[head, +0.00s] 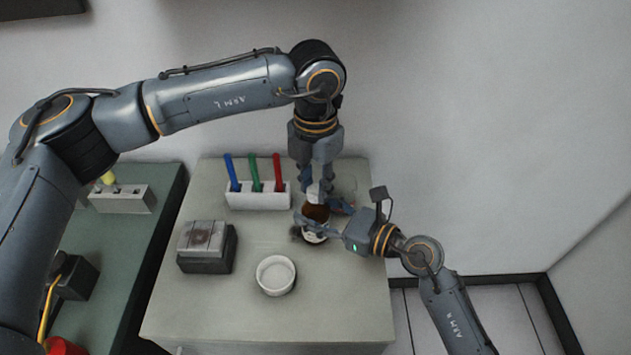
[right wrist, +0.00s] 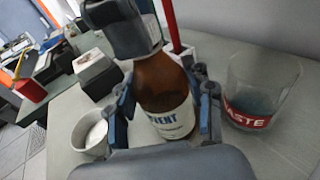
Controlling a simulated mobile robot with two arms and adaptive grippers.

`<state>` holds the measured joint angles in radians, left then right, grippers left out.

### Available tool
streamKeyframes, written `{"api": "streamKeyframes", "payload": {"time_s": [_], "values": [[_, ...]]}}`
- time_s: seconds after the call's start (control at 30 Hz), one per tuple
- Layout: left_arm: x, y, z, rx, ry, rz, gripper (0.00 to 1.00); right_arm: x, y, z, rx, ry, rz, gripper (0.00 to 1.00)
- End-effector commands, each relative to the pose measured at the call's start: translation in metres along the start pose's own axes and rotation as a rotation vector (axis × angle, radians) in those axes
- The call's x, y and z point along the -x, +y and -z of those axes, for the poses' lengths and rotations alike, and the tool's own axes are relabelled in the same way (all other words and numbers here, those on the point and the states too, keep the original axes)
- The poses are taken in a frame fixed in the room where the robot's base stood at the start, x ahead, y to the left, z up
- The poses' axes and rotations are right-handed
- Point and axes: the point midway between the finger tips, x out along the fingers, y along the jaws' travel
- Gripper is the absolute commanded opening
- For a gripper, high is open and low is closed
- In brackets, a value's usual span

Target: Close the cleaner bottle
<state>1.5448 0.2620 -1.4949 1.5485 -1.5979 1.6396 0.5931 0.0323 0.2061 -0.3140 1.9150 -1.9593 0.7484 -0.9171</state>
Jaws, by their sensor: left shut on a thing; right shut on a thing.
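The brown cleaner bottle (head: 317,213) stands upright near the right side of the small table. In the right wrist view the bottle (right wrist: 160,85) shows a white label ending in "VENT". My right gripper (head: 322,222) is shut around the bottle's body, with fingers on both sides of it in the right wrist view (right wrist: 165,110). My left gripper (head: 316,187) points down from above, shut on a small pale cap (head: 313,192) at the bottle's top. The left fingers hide the bottle's mouth, so I cannot tell how the cap sits on it.
A white rack (head: 258,200) with blue, green and red sticks stands behind. A white bowl (head: 276,275) and a dark box with a pale top (head: 203,238) stand to the left. A clear beaker marked "WASTE" (right wrist: 262,90) stands close beside the bottle. The table's front is clear.

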Motion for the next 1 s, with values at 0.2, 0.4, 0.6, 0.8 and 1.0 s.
{"api": "streamKeyframes", "payload": {"time_s": [0.2,0.4,0.6,0.8,1.0], "values": [[-0.0005,0.0005,0.0000,-0.494,0.000,-0.001,0.00,0.0001,0.0001,0.0010,0.000,0.002,0.000,0.00],[-0.0007,0.0004,-0.0001,-0.955,0.000,-0.001,0.00,0.0001,0.0001,0.0010,0.000,0.002,0.000,0.00],[-0.0009,0.0004,-0.0001,-1.329,0.000,-0.001,0.00,0.0001,0.0001,0.0010,0.000,0.002,0.000,0.00],[-0.0009,0.0004,-0.0001,-1.339,0.000,-0.001,0.34,0.0001,0.0001,0.0010,0.000,0.002,0.000,0.00],[-0.0009,0.0002,-0.0001,-1.338,0.000,0.000,0.54,0.0001,0.0001,0.0010,0.000,0.002,0.000,0.00]]}}
